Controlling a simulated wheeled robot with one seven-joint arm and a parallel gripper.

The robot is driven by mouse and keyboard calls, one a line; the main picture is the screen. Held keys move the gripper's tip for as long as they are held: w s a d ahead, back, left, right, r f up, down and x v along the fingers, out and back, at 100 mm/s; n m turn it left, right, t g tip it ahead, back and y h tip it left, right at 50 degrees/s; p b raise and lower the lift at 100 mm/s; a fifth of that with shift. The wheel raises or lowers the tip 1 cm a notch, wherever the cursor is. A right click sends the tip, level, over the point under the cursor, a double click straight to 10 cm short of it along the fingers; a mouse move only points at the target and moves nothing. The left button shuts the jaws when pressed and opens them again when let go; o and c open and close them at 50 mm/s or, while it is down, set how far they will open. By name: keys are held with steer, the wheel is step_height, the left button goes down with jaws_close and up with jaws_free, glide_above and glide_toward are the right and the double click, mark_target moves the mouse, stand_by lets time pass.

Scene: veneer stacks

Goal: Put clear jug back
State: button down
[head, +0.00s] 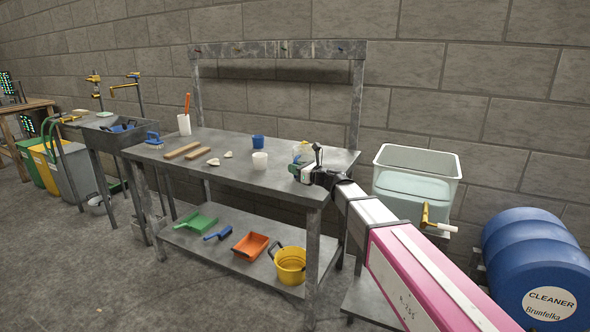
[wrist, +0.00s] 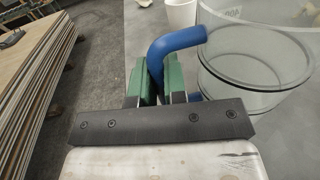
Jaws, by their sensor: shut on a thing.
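The clear jug (wrist: 255,65) is see-through with a dark ring near its base and a blue handle (wrist: 178,42). In the wrist view it fills the upper right. My gripper (wrist: 161,80) has green finger pads, and they are closed around the blue handle, with the jug's body to the right. In the head view my gripper (head: 308,170) is over the right end of the grey metal table (head: 232,180). The jug is hard to make out there, partly hidden by my gripper. I cannot tell whether its base touches the tabletop.
A pale basin (head: 417,180) and a blue drum (head: 530,265) stand to the right.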

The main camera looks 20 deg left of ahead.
steer(key=shift+f, duration=0.1)
steer(key=c, duration=1.2)
jaws_free()
steer(key=shift+o, duration=0.2)
steer(key=v, duration=1.2)
steer(key=shift+s, duration=0.1)
